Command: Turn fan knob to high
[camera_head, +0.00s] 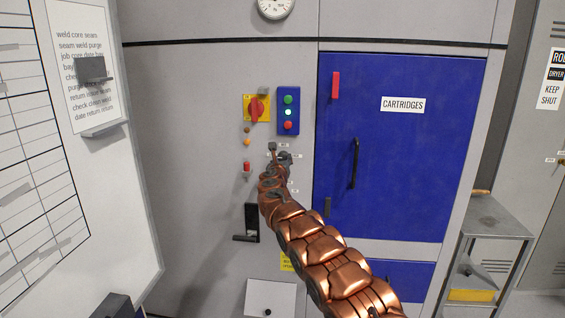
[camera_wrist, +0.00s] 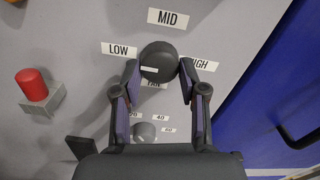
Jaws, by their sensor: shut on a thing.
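The fan knob (camera_wrist: 160,55) is a dark round knob on the grey panel in the wrist view. The labels LOW (camera_wrist: 119,49), MID (camera_wrist: 167,18) and HIGH (camera_wrist: 201,64) sit around it, with FAN partly hidden below. A short white mark shows on the lower left of the knob's face, on the LOW side. My gripper (camera_wrist: 160,75) has one finger on each side of the knob and is shut on it. In the head view my gripper (camera_head: 281,158) is at the panel and hides most of the knob.
A second knob (camera_wrist: 145,131) with number labels is just below, between my fingers. In the head view a yellow-and-red rotary switch (camera_head: 257,108) and a blue button box (camera_head: 288,111) are above; a blue cartridge door (camera_head: 400,150) is at the right.

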